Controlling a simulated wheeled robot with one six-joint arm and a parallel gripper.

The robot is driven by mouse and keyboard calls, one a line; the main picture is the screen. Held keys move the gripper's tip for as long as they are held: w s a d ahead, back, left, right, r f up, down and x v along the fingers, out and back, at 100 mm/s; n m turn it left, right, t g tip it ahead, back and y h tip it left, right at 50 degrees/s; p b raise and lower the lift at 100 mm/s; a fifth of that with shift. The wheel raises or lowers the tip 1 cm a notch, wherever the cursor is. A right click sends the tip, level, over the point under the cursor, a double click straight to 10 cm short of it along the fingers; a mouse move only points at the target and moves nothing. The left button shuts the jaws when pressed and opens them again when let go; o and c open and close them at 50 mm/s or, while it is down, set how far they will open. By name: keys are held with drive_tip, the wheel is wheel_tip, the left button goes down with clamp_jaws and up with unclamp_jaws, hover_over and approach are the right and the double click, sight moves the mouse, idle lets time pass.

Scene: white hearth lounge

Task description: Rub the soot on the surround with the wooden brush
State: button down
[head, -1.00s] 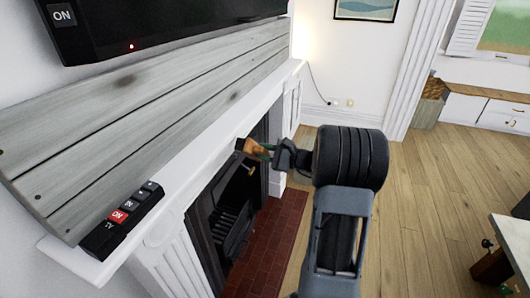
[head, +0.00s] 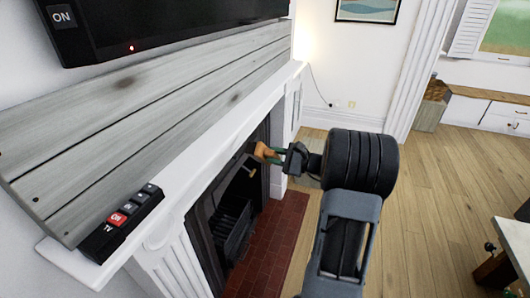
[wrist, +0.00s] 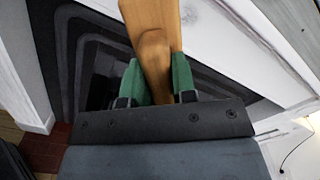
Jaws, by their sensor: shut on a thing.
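My gripper (head: 276,155) is shut on the wooden brush (head: 263,150), in front of the fireplace opening and below the mantel edge. In the wrist view the brush's orange-brown wood (wrist: 152,45) stands between the two green fingers (wrist: 156,82), and its far end runs out of the top of the picture. The bristles cannot be made out. The white surround (wrist: 262,50) lies to the right of the brush in that view, with a faint grey shade near the brush that may be soot. In the head view, the brush appears apart from the surround.
A black remote-like box (head: 120,222) lies on the white mantel shelf (head: 205,138). A black screen (head: 160,25) hangs above grey boards (head: 130,110). The dark grate (head: 230,218) and red brick hearth (head: 272,240) are below. Open wooden floor (head: 440,190) lies to the right.

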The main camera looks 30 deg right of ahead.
sight(256, 159)
drive_tip(key=shift+a, duration=0.1)
drive_tip(key=shift+w+a, duration=0.1)
drive_tip(key=shift+a, duration=0.1)
drive_tip(key=shift+y, duration=0.4)
drive_tip(key=shift+f+b+x, duration=0.2)
drive_tip(key=shift+b+x, duration=0.5)
drive_tip(key=shift+x, duration=1.5)
drive_tip(key=shift+w+a, duration=0.45)
drive_tip(key=shift+a, duration=0.15)
drive_tip(key=shift+b+x, duration=0.3)
drive_tip(key=shift+x, duration=0.9)
drive_tip(key=shift+d, duration=0.1)
drive_tip(key=w+d, duration=0.5)
drive_tip(key=shift+w+d, duration=0.25)
drive_tip(key=shift+d, duration=0.15)
